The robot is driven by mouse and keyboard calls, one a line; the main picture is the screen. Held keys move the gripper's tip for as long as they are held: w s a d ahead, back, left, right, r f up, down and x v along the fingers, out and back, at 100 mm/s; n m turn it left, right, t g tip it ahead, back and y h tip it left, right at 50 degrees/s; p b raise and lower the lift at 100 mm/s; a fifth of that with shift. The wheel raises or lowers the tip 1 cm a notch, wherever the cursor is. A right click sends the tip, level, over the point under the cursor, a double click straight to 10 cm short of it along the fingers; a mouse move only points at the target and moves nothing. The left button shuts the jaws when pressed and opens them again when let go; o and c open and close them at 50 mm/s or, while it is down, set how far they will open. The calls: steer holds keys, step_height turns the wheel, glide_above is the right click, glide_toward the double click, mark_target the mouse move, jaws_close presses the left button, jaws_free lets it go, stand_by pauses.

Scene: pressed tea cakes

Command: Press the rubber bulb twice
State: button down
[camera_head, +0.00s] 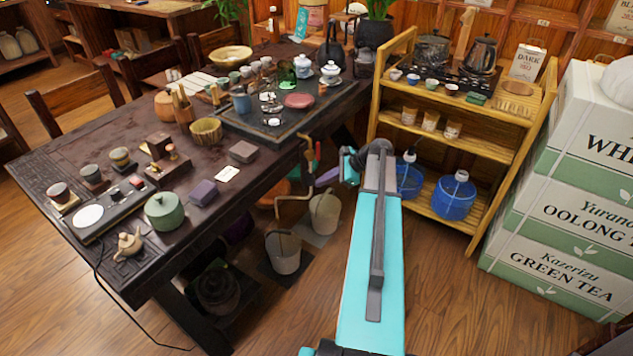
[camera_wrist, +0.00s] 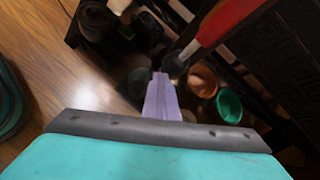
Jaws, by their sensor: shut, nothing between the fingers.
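A red, elongated piece with a dark grey end (camera_wrist: 205,32) shows at the upper middle of the wrist view. It may be the rubber bulb, but I cannot be sure. A small red and green fitting (camera_head: 318,149) hangs by the table's right edge in the head view, with a bent tan tube below it. My gripper (camera_wrist: 160,76) is shut and empty, its purple-grey fingers together. Its tip appears close to the grey end; I cannot tell whether they touch. In the head view my gripper (camera_head: 323,179) is small and partly unclear beside the tube.
The dark table (camera_head: 90,165) with tea ware is on the left. Pale buckets (camera_head: 283,254) stand on the floor below the tube. A wooden shelf (camera_head: 480,140) with blue jugs (camera_head: 454,199) is on the right, near my arm. Tea boxes (camera_head: 560,220) stand further right.

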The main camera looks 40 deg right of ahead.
stand_by(0.6)
steer(key=shift+s+d+p, duration=0.25)
steer(key=shift+s+p, duration=0.15)
steer(key=shift+s, duration=0.6)
steer(key=shift+s, duration=0.1)
steer(key=shift+s+d+p, duration=0.2)
steer(key=shift+s+p, duration=0.05)
steer(key=shift+s, duration=0.55)
steer(key=shift+s+d+p, duration=0.2)
steer(key=shift+s+p, duration=0.05)
steer(key=shift+s, duration=0.5)
steer(key=shift+s+d+p, duration=0.2)
steer(key=shift+s+p, duration=0.05)
steer(key=shift+s, duration=0.55)
